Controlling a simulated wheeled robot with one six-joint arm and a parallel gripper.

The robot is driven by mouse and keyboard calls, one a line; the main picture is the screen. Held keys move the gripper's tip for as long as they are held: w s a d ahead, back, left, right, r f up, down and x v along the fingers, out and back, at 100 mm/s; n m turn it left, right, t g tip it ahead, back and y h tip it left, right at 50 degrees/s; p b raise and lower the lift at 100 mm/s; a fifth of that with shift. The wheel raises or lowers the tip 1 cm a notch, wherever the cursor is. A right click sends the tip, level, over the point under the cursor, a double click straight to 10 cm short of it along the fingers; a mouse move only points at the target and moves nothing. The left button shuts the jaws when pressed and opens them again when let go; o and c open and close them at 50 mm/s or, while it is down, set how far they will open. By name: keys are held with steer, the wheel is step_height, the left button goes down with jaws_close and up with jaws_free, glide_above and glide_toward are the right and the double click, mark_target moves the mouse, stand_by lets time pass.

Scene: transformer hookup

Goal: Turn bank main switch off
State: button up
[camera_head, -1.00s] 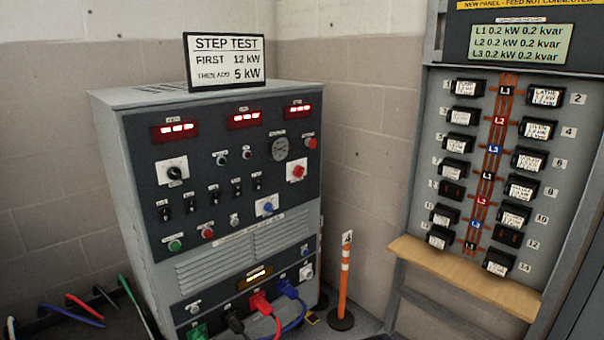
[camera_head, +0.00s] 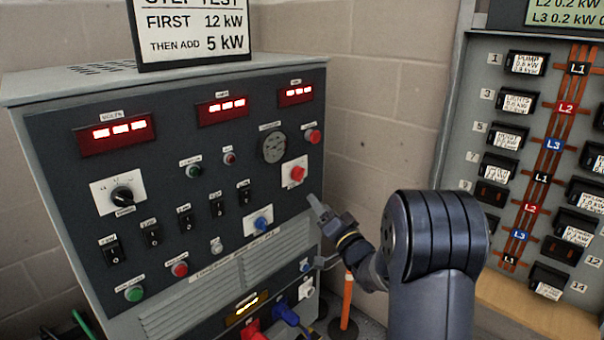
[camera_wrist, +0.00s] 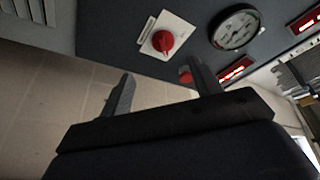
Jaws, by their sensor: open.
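The grey load bank cabinet (camera_head: 60,85) carries a dark control panel. A red rotary knob on a white plate (camera_head: 296,173) sits at the panel's right side; it also shows in the wrist view (camera_wrist: 163,41). A blue knob on a white plate (camera_head: 261,223) is lower, and a black knob (camera_head: 122,194) is at left. Their labels are too small to read, so I cannot tell which is marked main. My gripper (camera_head: 322,222) is open and empty, just right of and below the red knob, apart from it. In the wrist view the fingers (camera_wrist: 163,84) are spread below the red knob.
A round gauge (camera_head: 273,147) and a red button (camera_head: 313,136) are above the red knob. Several black rocker switches (camera_head: 185,217) line the panel. An orange post (camera_head: 346,302) stands by the cabinet. A breaker panel (camera_head: 470,120) is at right.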

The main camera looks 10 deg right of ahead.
mark_target(301, 178)
steer(key=shift+y, duration=0.4)
steer(key=x, duration=1.1)
steer(key=shift+w+d+r, duration=0.15)
steer(key=shift+w+r, duration=0.1)
steer(key=shift+w, duration=0.05)
steer(key=shift+c, duration=0.4)
steer(key=c, duration=0.9)
